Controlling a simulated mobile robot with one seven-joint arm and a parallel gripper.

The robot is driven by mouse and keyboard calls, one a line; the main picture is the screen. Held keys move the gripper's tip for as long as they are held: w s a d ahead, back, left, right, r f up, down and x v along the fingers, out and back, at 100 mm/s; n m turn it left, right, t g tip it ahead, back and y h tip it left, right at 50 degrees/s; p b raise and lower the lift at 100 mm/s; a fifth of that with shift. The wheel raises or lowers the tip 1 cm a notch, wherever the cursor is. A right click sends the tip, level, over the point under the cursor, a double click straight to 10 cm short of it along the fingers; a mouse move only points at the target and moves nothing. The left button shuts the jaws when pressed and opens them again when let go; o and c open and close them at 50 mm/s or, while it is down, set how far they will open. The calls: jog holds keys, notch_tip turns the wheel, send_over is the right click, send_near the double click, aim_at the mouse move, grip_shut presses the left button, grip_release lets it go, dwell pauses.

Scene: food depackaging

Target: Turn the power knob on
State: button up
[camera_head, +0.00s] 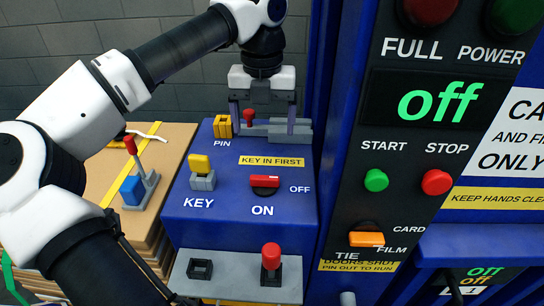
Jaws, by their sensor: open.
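The power knob (265,182) is a red bar on a black round base, set on the sloping blue panel (225,212). Its bar lies sideways, toward the OFF label at its right; the ON label is below it. My gripper (264,125) points down over the back of the panel, behind the knob and apart from it. Its two fingers are spread wide. A small red-topped piece (249,115) shows between the fingers; I see no grip on it. The display (440,103) reads "off" in green.
A yellow key (199,163) stands in a grey block left of the knob. A yellow PIN socket (222,126) is behind it. A red-topped lever (271,258) stands in front. A tall control column (400,190) rises close on the right. Stacked cardboard (100,165) lies left.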

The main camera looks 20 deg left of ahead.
aim_at(264, 177)
notch_tip(264, 177, down, 14)
jog(key=b, duration=0.3)
jog(key=shift+s+r, duration=0.1)
jog(key=shift+r, duration=0.05)
jog(key=shift+c, duration=0.4)
jog(key=c, duration=0.9)
jog(key=shift+b, duration=0.3)
